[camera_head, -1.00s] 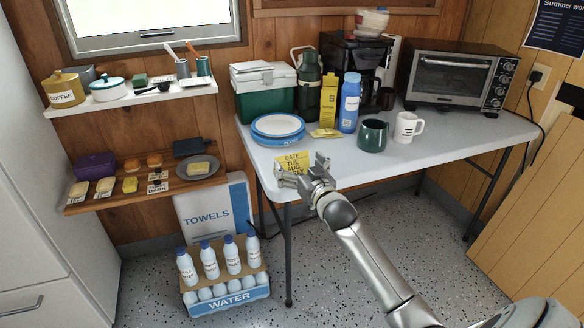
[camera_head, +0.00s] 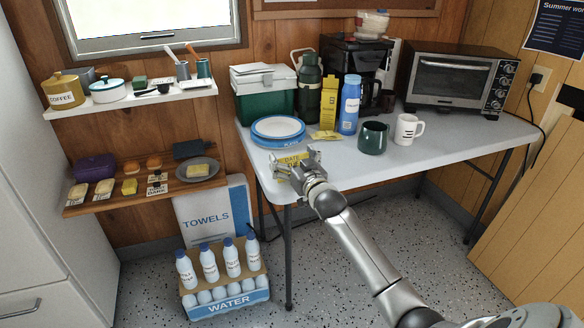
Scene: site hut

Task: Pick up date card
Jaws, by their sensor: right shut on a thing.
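The yellow date card (camera_head: 291,159) is at the front left edge of the white table (camera_head: 350,172). Only a narrow upper strip of it with dark print shows. My right gripper (camera_head: 294,168) is shut on the card, and its fingers hide the lower part. I cannot tell whether the card touches the table. My left gripper is not in view.
Blue-rimmed plates (camera_head: 278,129) stand just behind the card. The table's front right is clear. Bottled water (camera_head: 228,296) stands on the floor.

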